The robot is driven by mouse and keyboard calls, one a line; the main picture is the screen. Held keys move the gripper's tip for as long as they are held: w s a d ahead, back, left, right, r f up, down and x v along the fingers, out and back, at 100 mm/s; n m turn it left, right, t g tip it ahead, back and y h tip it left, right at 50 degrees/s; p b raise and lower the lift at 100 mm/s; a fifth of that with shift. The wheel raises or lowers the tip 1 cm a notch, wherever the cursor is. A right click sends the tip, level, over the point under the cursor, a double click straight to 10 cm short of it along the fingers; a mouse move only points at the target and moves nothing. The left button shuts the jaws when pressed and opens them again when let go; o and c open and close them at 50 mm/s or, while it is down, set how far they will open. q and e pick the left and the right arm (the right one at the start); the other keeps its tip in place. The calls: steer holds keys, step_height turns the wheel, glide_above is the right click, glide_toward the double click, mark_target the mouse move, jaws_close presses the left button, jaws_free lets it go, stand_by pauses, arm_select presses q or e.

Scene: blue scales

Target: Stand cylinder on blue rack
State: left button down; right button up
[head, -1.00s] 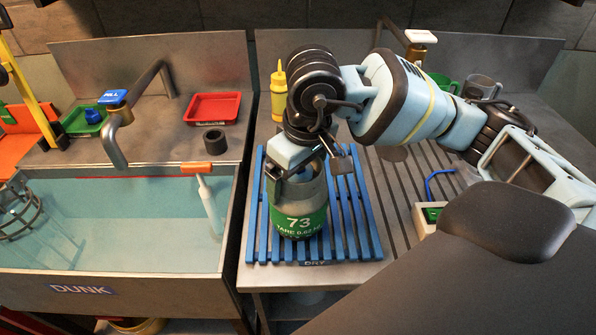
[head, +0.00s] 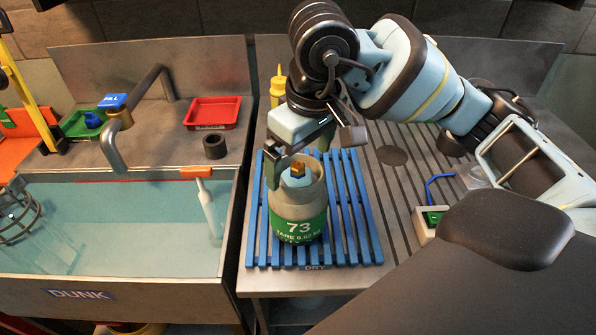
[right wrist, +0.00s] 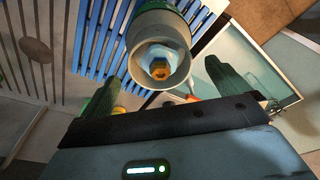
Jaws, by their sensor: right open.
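The grey cylinder (head: 298,208), with a green band marked 73 and a brass valve, stands upright on the blue slatted rack (head: 357,215). It also shows in the right wrist view (right wrist: 148,68), seen from above with its valve inside the collar, over the rack's slats (right wrist: 104,38). My right gripper (head: 299,156) is open at the cylinder's top, its fingers apart on either side of the collar. In the right wrist view the green-tipped fingers (right wrist: 164,88) are spread, with nothing between them held. My left gripper is out of view.
A water-filled sink (head: 130,225) marked DUNK lies to the left, with an orange-handled tool (head: 198,172) at its edge. A black ring (head: 214,145) and red tray (head: 212,112) are behind. A white box with a green top (head: 432,218) stands right of the rack.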

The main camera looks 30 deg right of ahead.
step_height(320, 180, up, 6)
steer(key=shift+s, duration=0.45)
steer(key=shift+d, duration=0.1)
stand_by(1.2)
